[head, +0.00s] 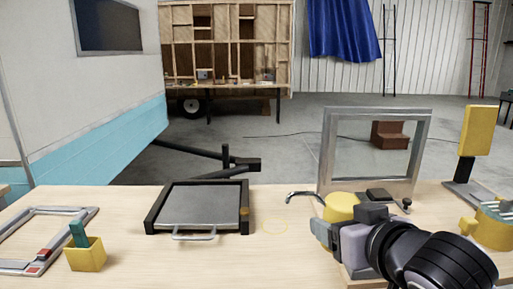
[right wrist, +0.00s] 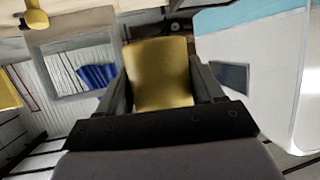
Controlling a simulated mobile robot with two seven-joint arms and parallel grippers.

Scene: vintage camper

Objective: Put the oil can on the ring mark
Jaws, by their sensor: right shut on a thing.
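The oil can (head: 341,206) is yellow, and a curved grey piece that looks like its spout reaches out to the left. My right gripper (head: 338,228) is shut on the can at the right of the worktop. In the right wrist view the yellow can (right wrist: 160,75) fills the gap between the two dark fingers. The gripper hides the can's lower part, so I cannot tell whether it touches the table. The ring mark (head: 275,226) is a faint yellow circle on the wood, left of the can and apart from it. My left gripper is not in view.
A dark framed hatch (head: 200,207) with a handle lies just left of the ring. An upright grey window frame (head: 323,160) stands behind the can. A yellow pot (head: 86,256) is at left; a yellow mug-like holder (head: 490,230) is at right. Bare wood lies in front of the ring.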

